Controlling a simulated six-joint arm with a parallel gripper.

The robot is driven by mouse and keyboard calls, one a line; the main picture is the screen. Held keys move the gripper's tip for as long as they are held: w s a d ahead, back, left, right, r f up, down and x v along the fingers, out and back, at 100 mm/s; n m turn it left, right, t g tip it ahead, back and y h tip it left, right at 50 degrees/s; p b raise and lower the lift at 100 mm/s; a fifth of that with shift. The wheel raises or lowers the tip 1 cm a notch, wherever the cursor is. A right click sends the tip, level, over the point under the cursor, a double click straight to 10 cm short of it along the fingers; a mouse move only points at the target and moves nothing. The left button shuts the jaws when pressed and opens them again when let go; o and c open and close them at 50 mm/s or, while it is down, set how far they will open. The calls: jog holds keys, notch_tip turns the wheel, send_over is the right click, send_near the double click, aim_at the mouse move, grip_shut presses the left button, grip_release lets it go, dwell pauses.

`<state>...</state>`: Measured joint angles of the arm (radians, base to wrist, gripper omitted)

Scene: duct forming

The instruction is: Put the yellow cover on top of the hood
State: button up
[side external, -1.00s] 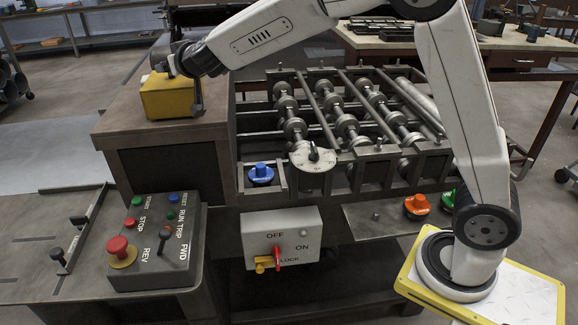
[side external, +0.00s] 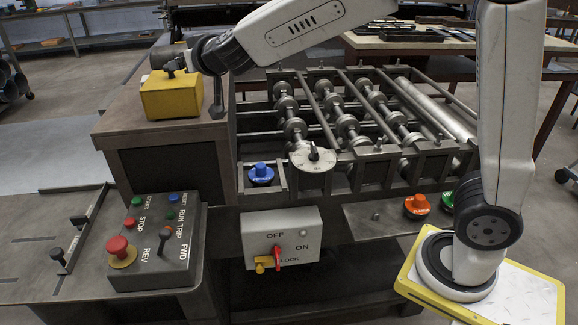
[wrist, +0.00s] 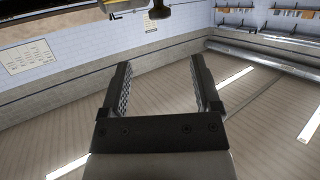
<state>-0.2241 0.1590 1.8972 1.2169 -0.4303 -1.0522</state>
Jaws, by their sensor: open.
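The yellow cover (side external: 171,97) is a box with a dark knob on top. It sits upright on the flat brown top of the boxy housing, which I take to be the hood (side external: 112,122), at the left. In the side view the dark end of my arm is just right of the cover's top, and my fingers are hard to make out. In the wrist view my gripper (wrist: 160,64) is open with nothing between its fingers. A dark knob (wrist: 156,12) shows beyond the fingertips, apart from them, beside a yellowish edge at the top.
A roller frame (side external: 345,125) stands right of the housing. A control box (side external: 155,250) with buttons is at the front left, and a switch box (side external: 282,238) at the front middle. Blue (side external: 261,174) and orange (side external: 417,206) knobs lie near the rollers.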

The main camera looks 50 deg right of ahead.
dwell(0.5)
jog(key=s+d+f+g+y, duration=0.1)
jog(key=s+f+g, duration=0.3)
jog(key=s+f, duration=0.4)
jog(key=s+d+f+n+g+y, duration=0.1)
jog(key=s+f+g, duration=0.3)
jog(key=s+f, duration=0.4)
jog(key=s+d+f+n+g, duration=0.1)
jog(key=s+d+f+g, duration=0.2)
jog(key=s+f, duration=0.5)
jog(key=s, duration=0.3)
jog(key=shift+d+f+g+y, duration=0.25)
jog(key=shift+f+g+y, duration=0.15)
